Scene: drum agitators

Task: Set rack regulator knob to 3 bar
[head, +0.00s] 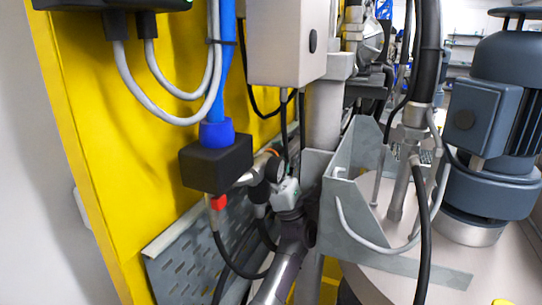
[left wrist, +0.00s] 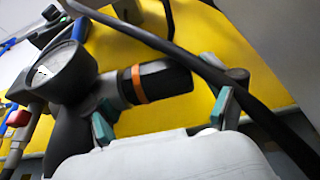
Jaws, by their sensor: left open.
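I cannot read the gauge. My left gripper (left wrist: 163,108) is open; its teal-tipped fingers stand on either side of the knob's length, one near the regulator body, one by the knob's outer end. I cannot tell whether they touch it. In the head view the gripper (head: 280,183) is just below the gauge (head: 275,169), and the knob is mostly hidden. My right gripper is not in view.
A black box (head: 216,163) with a blue hose (head: 226,75) stands left of the regulator before a yellow panel (head: 100,150). A black cable (left wrist: 215,75) crosses close to the right finger. A grey bracket (head: 350,200) and motor (head: 490,120) stand right of my arm.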

